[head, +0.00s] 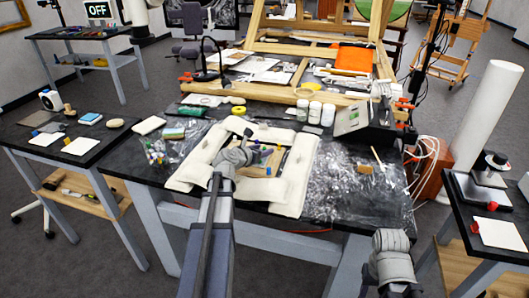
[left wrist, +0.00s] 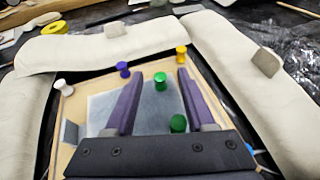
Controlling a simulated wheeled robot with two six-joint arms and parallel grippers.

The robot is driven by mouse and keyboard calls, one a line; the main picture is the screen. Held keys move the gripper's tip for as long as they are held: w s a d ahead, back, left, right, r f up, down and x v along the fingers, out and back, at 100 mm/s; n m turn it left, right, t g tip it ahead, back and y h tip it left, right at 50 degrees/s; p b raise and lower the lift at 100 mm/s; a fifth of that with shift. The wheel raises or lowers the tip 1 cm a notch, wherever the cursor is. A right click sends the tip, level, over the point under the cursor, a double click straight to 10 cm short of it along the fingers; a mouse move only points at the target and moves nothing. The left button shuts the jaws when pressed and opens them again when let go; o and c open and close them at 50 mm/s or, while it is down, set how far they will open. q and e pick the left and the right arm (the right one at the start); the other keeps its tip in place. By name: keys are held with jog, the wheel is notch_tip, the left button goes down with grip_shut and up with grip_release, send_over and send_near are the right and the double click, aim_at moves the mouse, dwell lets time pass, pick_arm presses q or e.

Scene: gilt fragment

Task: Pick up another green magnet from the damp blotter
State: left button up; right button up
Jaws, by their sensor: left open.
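My left gripper (left wrist: 159,74) is open, its two purple fingers reaching over the pale grey-blue damp blotter (left wrist: 104,108). In the left wrist view one green magnet (left wrist: 160,82) stands between the fingers near their tips, with no visible grip on it. A second green magnet (left wrist: 178,123) is nearer the palm, also between the fingers. A blue magnet (left wrist: 123,69), a yellow magnet (left wrist: 181,53) and a white magnet (left wrist: 64,88) stand around the blotter. In the head view my left wrist hides much of the panel. Only grey links of my right arm show at lower right.
Cream padded rolls (head: 297,160) frame the panel, with small grey blocks on them in the wrist view. Crumpled clear film (head: 350,190) covers the table to the right. White jars (head: 314,112) and a yellow tape roll (head: 238,110) stand behind.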

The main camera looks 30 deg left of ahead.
pick_arm(q)
grip_shut()
jog(key=shift+r, duration=0.1)
dwell(0.6)
notch_tip(320, 180, up, 10)
jog(key=p, duration=1)
